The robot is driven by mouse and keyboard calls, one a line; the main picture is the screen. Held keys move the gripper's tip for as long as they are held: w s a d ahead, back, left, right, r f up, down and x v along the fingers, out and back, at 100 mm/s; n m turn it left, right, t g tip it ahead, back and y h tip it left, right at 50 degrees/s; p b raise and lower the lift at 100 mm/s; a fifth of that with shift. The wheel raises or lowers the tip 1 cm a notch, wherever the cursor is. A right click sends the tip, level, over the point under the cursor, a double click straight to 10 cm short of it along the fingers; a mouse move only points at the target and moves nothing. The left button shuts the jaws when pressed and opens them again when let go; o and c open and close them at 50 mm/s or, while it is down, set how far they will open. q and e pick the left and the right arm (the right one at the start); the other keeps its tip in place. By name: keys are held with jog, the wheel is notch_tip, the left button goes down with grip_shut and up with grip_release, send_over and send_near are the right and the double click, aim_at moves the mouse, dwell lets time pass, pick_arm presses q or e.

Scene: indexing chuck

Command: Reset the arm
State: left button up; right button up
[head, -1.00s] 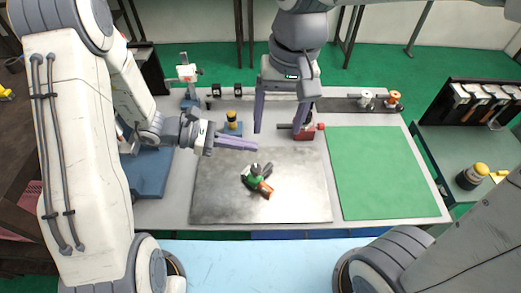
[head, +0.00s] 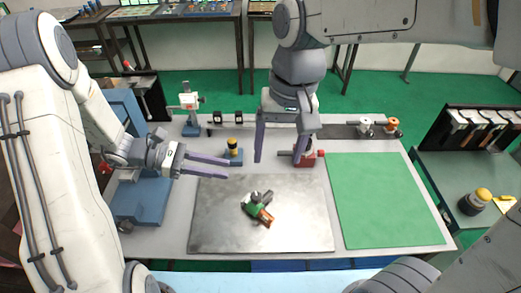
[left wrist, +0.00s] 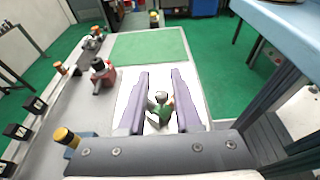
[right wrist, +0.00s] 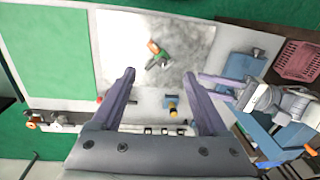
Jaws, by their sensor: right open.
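My left gripper (head: 228,181) is open and empty over the left part of the grey metal plate (head: 215,230). In the left wrist view its two fingers (left wrist: 159,75) are apart, with a green, grey and orange part (left wrist: 161,106) visible beyond them. That part (head: 258,208) lies on the plate, clear of both grippers. My right gripper (head: 278,159) is open and empty, pointing down near the plate's far edge. In the right wrist view its fingers (right wrist: 158,85) are spread with nothing between them.
A red fixture (head: 305,155) stands close to my right gripper. A blue block with a yellow-and-black knob (head: 234,152) stands near my left fingertips. A blue machine (head: 140,200) is at the left. The green mat (head: 385,200) at the right is bare.

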pick_arm(q)
jog(key=s+d+r+m+y+b, duration=0.1)
jog(key=s+d+m+y, duration=0.1)
jog(key=s+m+y, duration=0.4)
jog(key=s+d+r+m+y+b, duration=0.1)
jog(key=s+d+m+y, duration=0.2)
jog(key=s+m+y, duration=0.4)
jog(key=s+m, duration=0.5)
jog(key=m, duration=0.7)
jog(key=shift+d+y+b, duration=0.2)
jog(key=shift+y+b, duration=0.1)
pick_arm(e)
jog(key=s+d+f+n, duration=0.1)
jog(key=s+f+n, duration=0.5)
jog(key=s+f, duration=0.4)
jog(key=shift+s+f+n, duration=0.4)
jog(key=shift+s, duration=0.4)
